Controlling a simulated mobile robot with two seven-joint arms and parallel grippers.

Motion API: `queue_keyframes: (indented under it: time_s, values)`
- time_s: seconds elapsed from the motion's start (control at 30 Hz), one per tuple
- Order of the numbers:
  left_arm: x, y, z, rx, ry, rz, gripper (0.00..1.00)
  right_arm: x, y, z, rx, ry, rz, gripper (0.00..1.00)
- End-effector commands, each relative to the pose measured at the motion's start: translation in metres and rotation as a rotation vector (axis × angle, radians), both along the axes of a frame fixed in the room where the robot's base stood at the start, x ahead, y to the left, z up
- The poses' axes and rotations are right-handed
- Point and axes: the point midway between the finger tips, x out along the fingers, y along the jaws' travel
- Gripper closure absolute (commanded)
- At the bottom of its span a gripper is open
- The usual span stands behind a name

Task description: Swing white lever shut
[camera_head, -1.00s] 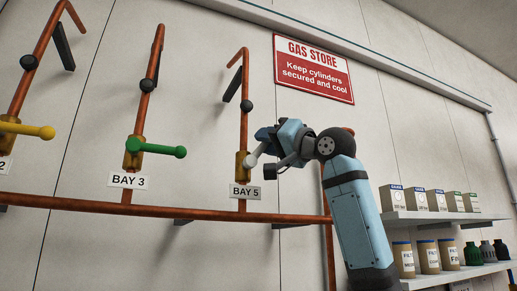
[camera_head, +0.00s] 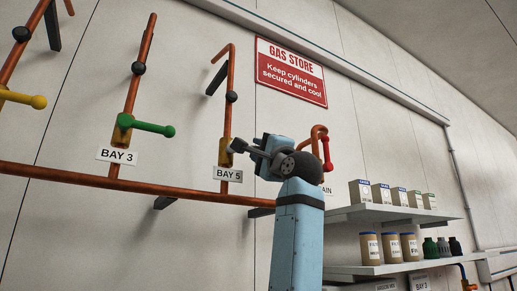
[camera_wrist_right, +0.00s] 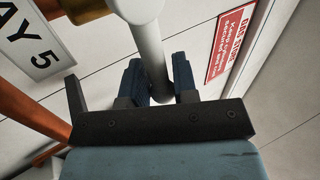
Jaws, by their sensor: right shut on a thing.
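The white lever (camera_wrist_right: 149,45) belongs to the brass valve (camera_head: 226,160) on the copper riser above the BAY 5 label (camera_head: 227,174). In the head view only a small pale part of it (camera_head: 239,145) shows beside my gripper. My right gripper (camera_head: 249,148) is at the lever, just right of the valve. In the right wrist view its blue fingers (camera_wrist_right: 162,82) stand on either side of the lever, shut on it. My left gripper is out of view.
The BAY 3 green lever (camera_head: 148,127) and a yellow lever (camera_head: 22,98) are to the left. A red lever (camera_head: 326,153) hangs behind my right arm. Shelves (camera_head: 390,213) with boxes and jars stand right. A copper pipe (camera_head: 130,185) runs below the valves.

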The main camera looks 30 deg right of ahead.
Motion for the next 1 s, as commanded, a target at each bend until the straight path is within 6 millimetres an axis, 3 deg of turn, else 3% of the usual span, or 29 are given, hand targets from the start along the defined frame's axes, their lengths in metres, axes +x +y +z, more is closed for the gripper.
queue_keyframes:
  time_s: [0.77, 0.8, 0.83, 1.0]
  values:
    - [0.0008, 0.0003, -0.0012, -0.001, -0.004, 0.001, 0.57, 0.0004, 0.0, -0.0076, 0.099, 0.004, 0.0, 1.0]
    - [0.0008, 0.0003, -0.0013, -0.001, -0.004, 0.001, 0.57, 0.0004, 0.0, -0.0077, 0.099, 0.004, 0.0, 0.66]
    - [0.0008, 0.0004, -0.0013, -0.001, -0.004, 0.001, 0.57, 0.0004, 0.0, -0.0077, 0.099, 0.004, 0.0, 0.59]
    - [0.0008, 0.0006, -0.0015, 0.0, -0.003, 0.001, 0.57, 0.0003, 0.0, -0.0073, 0.099, 0.004, 0.0, 0.58]
